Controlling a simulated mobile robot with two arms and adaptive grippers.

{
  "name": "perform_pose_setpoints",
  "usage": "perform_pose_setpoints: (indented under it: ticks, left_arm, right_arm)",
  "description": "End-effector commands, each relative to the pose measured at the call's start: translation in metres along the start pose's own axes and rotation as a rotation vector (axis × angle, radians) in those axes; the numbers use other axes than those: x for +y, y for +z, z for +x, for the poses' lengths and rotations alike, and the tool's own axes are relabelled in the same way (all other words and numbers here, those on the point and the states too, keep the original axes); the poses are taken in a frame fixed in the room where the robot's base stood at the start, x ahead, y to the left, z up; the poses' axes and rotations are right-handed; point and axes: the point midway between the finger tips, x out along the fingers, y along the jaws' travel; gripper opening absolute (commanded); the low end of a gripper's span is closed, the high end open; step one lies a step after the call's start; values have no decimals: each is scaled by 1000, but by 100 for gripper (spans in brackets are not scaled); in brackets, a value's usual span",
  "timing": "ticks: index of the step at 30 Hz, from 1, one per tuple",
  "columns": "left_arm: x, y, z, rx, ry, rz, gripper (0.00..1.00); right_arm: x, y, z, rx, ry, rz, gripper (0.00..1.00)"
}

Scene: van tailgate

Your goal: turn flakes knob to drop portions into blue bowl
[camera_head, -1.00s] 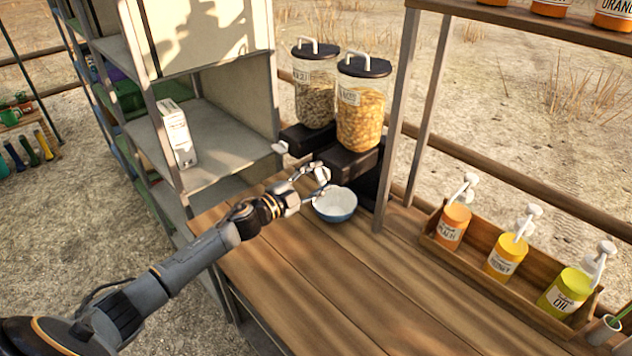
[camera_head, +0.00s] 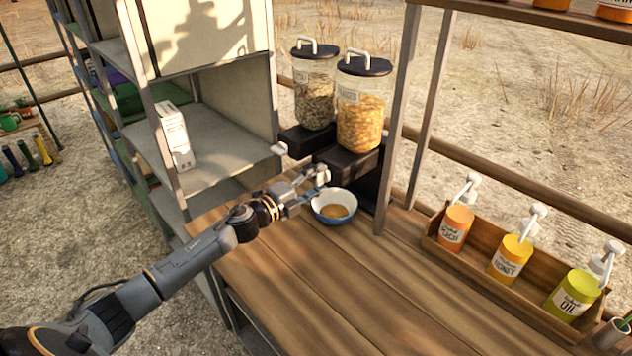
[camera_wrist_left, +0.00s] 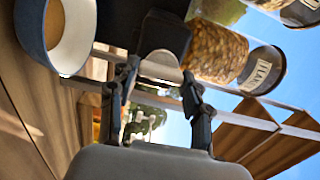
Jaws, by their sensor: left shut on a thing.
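The flakes dispenser (camera_head: 361,105) is a clear jar of golden flakes with a black lid, on a black base beside a second dispenser. Its jar also shows in the left wrist view (camera_wrist_left: 217,52). My left gripper (camera_head: 322,174) is shut on the flakes knob at the front of that base; the fingers largely hide the knob in the head view. In the wrist view the pale knob (camera_wrist_left: 160,70) shows between the fingers (camera_wrist_left: 158,88). The blue bowl (camera_head: 336,221) stands upright on the table below the dispenser, with brownish flakes (camera_head: 335,210) in it. My right gripper is out of view.
The second dispenser (camera_head: 314,88) stands left of the flakes, with its own white knob (camera_head: 280,148). A shelf unit (camera_head: 215,140) stands at left. A wooden crate (camera_head: 500,283) with several pump bottles is at right. The table's middle (camera_head: 330,280) is clear.

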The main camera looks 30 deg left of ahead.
Motion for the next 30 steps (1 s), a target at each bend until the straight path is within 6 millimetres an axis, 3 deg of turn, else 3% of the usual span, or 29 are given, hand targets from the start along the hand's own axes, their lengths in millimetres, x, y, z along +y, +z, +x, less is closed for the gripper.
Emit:
perform_pose_setpoints:
  ticks: [10, 11, 14, 24, 30]
  left_arm:
    - [1, -1, 0, 2, 2, 2, 17]
    - [1, -1, 0, 2, 2, 2, 53]
    - [1, -1, 0, 2, 2, 1, 72]
    - [1, 0, -2, 0, 1, 1, 72]
    - [2, 0, -21, 0, 4, 2, 72]
  right_arm:
    - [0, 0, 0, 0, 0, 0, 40]
    - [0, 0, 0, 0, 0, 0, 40]
    - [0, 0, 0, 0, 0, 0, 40]
    - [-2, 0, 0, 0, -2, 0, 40]
    - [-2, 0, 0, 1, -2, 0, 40]
